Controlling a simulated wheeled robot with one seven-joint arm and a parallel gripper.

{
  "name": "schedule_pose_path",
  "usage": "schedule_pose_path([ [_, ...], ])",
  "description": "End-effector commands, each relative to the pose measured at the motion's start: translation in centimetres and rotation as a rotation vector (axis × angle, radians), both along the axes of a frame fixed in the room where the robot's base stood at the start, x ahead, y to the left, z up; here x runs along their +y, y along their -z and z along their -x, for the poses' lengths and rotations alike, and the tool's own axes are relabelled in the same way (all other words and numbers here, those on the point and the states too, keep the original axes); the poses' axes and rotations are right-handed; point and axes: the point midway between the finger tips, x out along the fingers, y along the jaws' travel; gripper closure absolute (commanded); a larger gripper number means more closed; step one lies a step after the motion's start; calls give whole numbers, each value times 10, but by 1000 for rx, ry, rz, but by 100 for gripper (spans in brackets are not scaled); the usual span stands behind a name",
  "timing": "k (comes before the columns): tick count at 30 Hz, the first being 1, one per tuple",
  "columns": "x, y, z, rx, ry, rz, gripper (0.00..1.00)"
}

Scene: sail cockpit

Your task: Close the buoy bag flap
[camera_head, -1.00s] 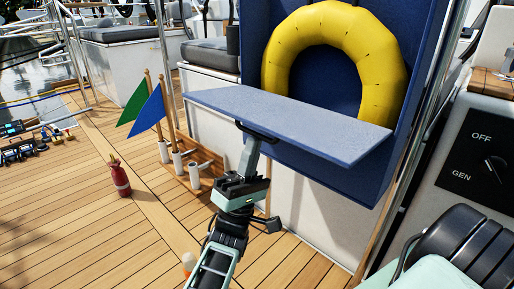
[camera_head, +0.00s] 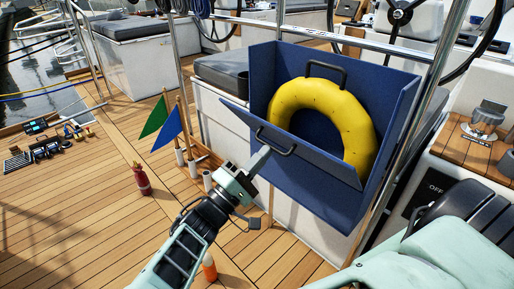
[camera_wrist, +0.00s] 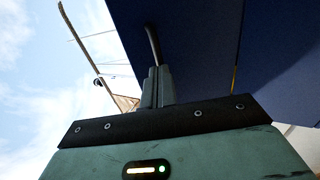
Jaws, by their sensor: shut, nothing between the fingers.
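The blue buoy bag (camera_head: 325,185) is an open-topped box holding a yellow ring buoy (camera_head: 365,120). Its front flap (camera_head: 310,155) is tilted up and leans outward, with a gap to the bag's sides at the top. A black handle (camera_head: 275,140) is on the flap's outer face, and a second black handle (camera_head: 327,72) is at the bag's back panel. My gripper (camera_head: 264,152) is shut and empty, its fingertips at the flap handle; whether they touch it is unclear. In the wrist view the shut fingers (camera_wrist: 158,72) point up under the dark blue flap (camera_wrist: 190,50), beside a handle bar (camera_wrist: 152,42).
Blue (camera_head: 170,130) and green (camera_head: 154,120) flags stand in white holders left of the bag. A steel post (camera_head: 415,125) rises right of the bag.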

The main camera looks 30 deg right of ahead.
Motion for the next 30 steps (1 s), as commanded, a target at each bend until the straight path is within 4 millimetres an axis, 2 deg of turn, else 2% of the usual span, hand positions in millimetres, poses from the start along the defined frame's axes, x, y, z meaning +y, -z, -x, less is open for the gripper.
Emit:
schedule_pose_path([
  [1,-3,-20,-1,12,3,-38,100],
  [12,-33,-58,-10,103,4,-319,100],
  [22,-62,-76,-19,171,2,-532,100],
  [30,-76,-80,-25,175,0,-533,100],
])
